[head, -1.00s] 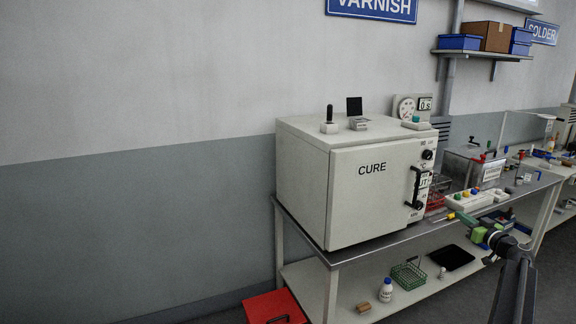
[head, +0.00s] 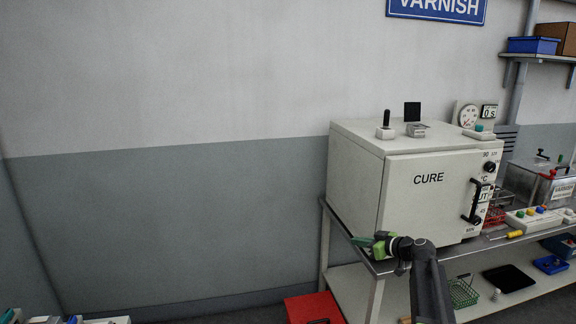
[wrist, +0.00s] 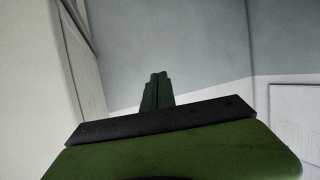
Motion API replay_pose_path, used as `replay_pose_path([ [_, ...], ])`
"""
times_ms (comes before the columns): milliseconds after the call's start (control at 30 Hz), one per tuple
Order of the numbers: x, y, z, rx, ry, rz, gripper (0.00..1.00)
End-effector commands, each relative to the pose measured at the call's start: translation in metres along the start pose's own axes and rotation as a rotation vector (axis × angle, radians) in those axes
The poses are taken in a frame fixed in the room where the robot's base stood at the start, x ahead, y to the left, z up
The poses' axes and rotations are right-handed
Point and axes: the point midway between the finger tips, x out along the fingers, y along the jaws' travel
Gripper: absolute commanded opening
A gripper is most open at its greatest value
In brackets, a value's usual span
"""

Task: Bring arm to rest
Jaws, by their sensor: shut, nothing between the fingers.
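My gripper (head: 360,242) is at the end of my dark arm, in front of the left end of the steel bench in the head view. Its green fingers point left and hold nothing. In the wrist view the two dark green fingers (wrist: 158,90) lie together, pointing at the grey wall. The pale face along the left of the wrist view is close by; I cannot tell what it belongs to.
A white CURE oven (head: 428,195) stands on the steel bench (head: 345,225). A red box (head: 312,308) sits on the floor by the bench's left end. A wire basket (head: 462,293) is on the lower shelf. The wall to the left is bare. Several items show at the bottom left corner.

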Motion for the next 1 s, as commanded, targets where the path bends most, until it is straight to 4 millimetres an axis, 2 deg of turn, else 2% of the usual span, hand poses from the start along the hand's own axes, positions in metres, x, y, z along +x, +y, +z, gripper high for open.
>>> replay_pose_path([
  [33, 0.015, -0.047, 0.004, -0.002, -0.056, -0.058, 0.00],
  [67, 0.024, -0.072, 0.009, 0.000, -0.099, -0.089, 0.00],
  [100, 0.033, -0.106, 0.017, 0.005, -0.161, -0.130, 0.00],
  [167, 0.040, -0.156, 0.033, 0.020, -0.269, -0.182, 0.00],
  [200, 0.040, -0.189, 0.046, 0.034, -0.351, -0.208, 0.00],
  [267, 0.032, -0.234, 0.070, 0.065, -0.496, -0.227, 0.00],
  [300, 0.020, -0.260, 0.089, 0.095, -0.607, -0.217, 0.00],
  [367, -0.010, -0.286, 0.121, 0.161, -0.784, -0.155, 0.00],
  [400, -0.034, -0.290, 0.141, 0.220, -0.894, -0.082, 0.00],
  [500, -0.089, -0.281, 0.175, 0.386, -1.087, 0.139, 0.00],
  [600, -0.114, -0.272, 0.187, 0.527, -1.176, 0.310, 0.00],
  [733, -0.116, -0.273, 0.188, 0.632, -1.183, 0.379, 0.00],
  [1000, -0.115, -0.273, 0.188, 0.644, -1.178, 0.387, 0.00],
])
